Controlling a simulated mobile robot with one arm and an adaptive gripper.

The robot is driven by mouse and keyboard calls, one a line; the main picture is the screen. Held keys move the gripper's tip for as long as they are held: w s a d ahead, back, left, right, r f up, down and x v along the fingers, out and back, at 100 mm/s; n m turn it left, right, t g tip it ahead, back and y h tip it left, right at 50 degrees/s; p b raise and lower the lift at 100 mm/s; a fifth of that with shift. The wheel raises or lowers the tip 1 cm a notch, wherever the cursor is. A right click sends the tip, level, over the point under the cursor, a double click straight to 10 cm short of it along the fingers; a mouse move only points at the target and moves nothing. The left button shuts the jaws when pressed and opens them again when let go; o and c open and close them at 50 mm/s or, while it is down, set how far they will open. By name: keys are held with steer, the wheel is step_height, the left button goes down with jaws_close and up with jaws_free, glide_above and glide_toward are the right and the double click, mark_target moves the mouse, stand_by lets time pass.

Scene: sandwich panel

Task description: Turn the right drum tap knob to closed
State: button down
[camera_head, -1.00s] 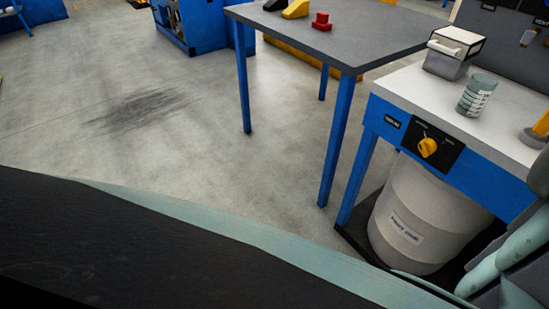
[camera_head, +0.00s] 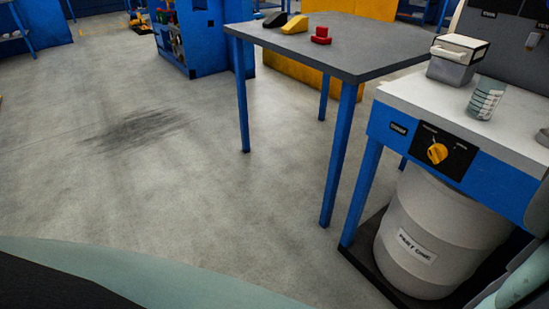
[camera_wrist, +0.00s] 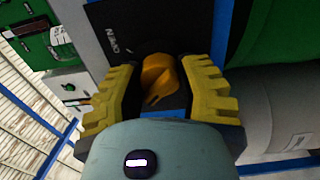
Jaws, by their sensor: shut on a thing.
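In the wrist view an orange-yellow knob (camera_wrist: 158,75) with a dark pointer mark sits on a black panel (camera_wrist: 112,22) with a white OPEN label. My gripper (camera_wrist: 160,84) is shut on this knob, with one yellow ridged finger on each side. The fingers and the wrist hide part of the knob and panel, so its exact setting is hard to read. In the head view another yellow tap knob (camera_head: 437,153) is on a black plate on the blue bench front, with nothing touching it. My gripper does not show in the head view.
A pale drum (camera_head: 425,225) stands under the bench top (camera_head: 430,100). On top are a grey box with a white lid (camera_head: 458,60) and a marked beaker (camera_head: 486,97). A grey table (camera_head: 350,45) with blue legs stands left of the bench. The floor is clear at left.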

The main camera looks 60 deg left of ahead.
steer(key=shift+d+f, duration=0.1)
steer(key=shift+f, duration=0.1)
steer(key=shift+c, duration=2.4)
jaws_free()
steer(key=shift+r, duration=0.15)
steer(key=s, duration=1.2)
steer(key=shift+d, duration=0.2)
